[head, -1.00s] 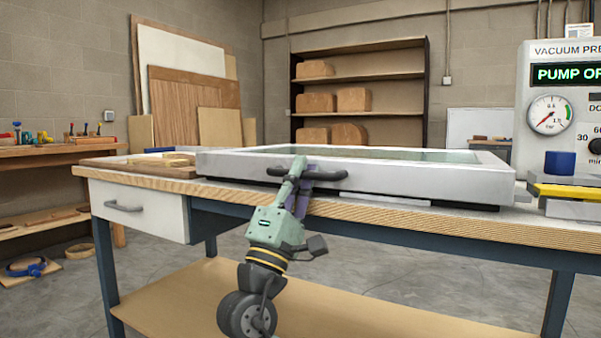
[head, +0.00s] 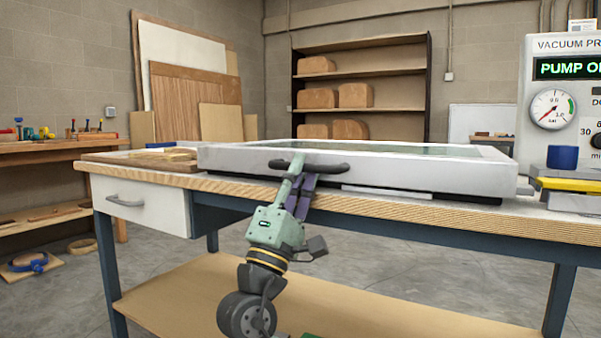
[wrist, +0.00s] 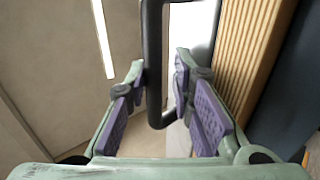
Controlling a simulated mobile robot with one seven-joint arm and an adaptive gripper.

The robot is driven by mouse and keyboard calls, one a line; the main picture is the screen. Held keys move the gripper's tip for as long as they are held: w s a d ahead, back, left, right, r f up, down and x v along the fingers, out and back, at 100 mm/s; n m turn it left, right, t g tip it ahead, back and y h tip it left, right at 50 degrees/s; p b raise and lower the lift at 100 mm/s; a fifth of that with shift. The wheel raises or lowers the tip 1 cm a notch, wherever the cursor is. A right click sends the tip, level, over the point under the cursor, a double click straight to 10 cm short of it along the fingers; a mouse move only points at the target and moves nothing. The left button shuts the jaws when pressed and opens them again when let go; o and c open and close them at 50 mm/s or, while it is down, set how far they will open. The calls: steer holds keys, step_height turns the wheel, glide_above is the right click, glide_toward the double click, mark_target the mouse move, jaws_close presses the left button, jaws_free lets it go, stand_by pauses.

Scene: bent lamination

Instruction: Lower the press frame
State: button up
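The press frame (head: 430,174) is a wide pale grey frame lying nearly level on the workbench, with a greenish panel (head: 400,149) inside. A dark strip shows under its front edge; I cannot tell whether it is fully seated. A black bar handle (head: 325,168) sits on its front face. My gripper (head: 298,165) is at the left part of this handle, coming from below. In the wrist view the handle (wrist: 154,60) runs between my two spread, purple-padded fingers. The left fingertip is close to or touching the bar, and a gap shows at the right one.
The wooden-edged workbench (head: 480,225) has a drawer (head: 140,203) at left. Boards (head: 150,158) lie left of the frame.

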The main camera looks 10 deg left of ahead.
steer(key=s+a, duration=0.3)
steer(key=s, duration=0.9)
steer(key=shift+a+f, duration=0.3)
steer(key=shift+a, duration=0.1)
